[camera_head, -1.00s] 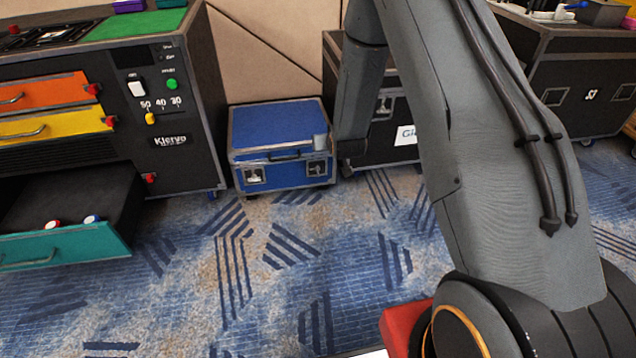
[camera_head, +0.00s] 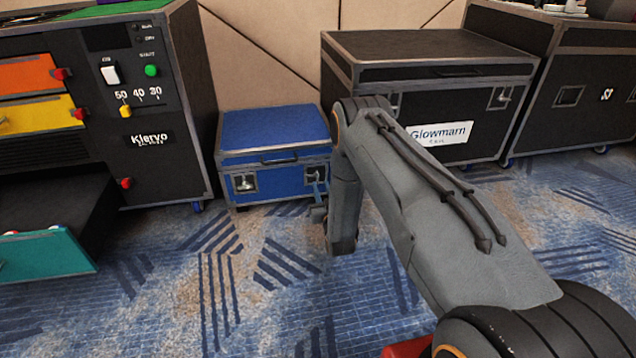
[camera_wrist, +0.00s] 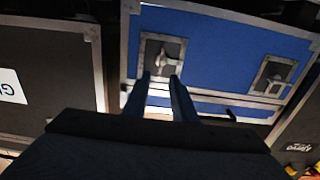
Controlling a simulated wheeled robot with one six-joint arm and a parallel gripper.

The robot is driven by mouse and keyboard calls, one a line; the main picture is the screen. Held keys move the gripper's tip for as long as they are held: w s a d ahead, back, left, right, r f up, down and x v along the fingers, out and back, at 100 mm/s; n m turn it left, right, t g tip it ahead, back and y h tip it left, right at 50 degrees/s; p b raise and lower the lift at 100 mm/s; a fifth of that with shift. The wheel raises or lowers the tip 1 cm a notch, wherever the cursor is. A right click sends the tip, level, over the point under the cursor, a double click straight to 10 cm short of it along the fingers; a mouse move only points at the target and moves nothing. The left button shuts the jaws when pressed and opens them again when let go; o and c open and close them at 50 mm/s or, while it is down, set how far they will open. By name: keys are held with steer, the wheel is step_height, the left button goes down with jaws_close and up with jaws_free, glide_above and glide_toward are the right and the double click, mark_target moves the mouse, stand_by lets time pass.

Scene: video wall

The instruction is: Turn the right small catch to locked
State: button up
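A blue case (camera_head: 275,135) with grey metal edges stands on the carpet with its lid down. Its front has two small catches in dark recessed plates, a left one (camera_head: 245,183) and a right one (camera_head: 312,174). The turned-over wrist view has the right catch (camera_wrist: 162,58) on the left, as a pale metal piece, and the left catch (camera_wrist: 273,75) on the right. My gripper (camera_wrist: 160,76) is open and empty, its two fingertips just below the right catch in that view. I cannot tell whether they touch it. In the head view my gripper partly hides that catch.
A black case with a Glowmarn label (camera_head: 440,133) stands close right of the blue case. A black Klervo cabinet (camera_head: 152,170) stands left, with a teal drawer (camera_head: 45,255) pulled out. Patterned carpet (camera_head: 230,300) in front is clear.

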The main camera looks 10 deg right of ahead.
mark_target(317, 177)
steer(key=w+b, duration=0.2)
steer(key=w, duration=0.3)
steer(key=shift+w, duration=0.4)
jaws_close()
